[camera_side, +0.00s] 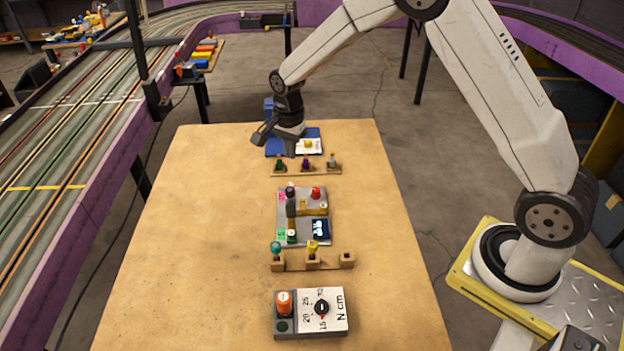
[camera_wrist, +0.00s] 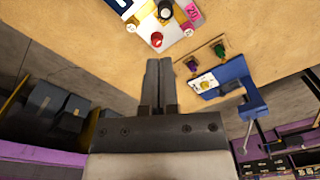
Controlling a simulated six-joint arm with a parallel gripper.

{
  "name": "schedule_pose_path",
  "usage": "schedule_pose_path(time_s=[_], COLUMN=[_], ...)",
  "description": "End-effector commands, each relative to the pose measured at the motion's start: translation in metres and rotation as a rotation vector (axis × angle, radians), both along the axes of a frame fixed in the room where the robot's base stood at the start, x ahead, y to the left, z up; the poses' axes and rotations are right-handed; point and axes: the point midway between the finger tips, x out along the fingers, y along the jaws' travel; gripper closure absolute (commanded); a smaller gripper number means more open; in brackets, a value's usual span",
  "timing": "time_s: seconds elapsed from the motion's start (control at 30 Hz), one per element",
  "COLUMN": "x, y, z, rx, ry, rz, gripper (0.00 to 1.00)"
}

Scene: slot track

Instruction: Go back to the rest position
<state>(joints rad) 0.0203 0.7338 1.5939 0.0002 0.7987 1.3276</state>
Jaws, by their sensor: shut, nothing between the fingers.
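My gripper (camera_wrist: 158,85) is shut and empty in the wrist view, its two fingers pressed together and pointing over the table. In the side view my gripper (camera_side: 289,153) hangs above the far end of the wooden table (camera_side: 190,230), near the blue board. I cannot tell its exact height there. It appears clear of the things on the table.
A blue board with a white card (camera_side: 309,147) lies at the far end. A rack with several coloured pieces (camera_side: 306,170), a grey fixture (camera_side: 303,218), a nearer rack (camera_side: 312,263) and a torque dial box (camera_side: 310,312) line the table. The table's left side is bare.

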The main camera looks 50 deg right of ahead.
Motion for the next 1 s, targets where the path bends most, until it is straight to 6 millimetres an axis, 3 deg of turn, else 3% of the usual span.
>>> schedule_pose_path(time_s=[0.27,0.53,1.0], x=[-0.043,-0.102,-0.206], y=[0.003,0.006,0.01], z=[0.024,0.042,0.051], rx=[-0.013,-0.047,-0.145], ry=[-0.049,-0.105,-0.174], rz=[0.298,0.662,1.238], gripper=[1.0,1.0,1.0])
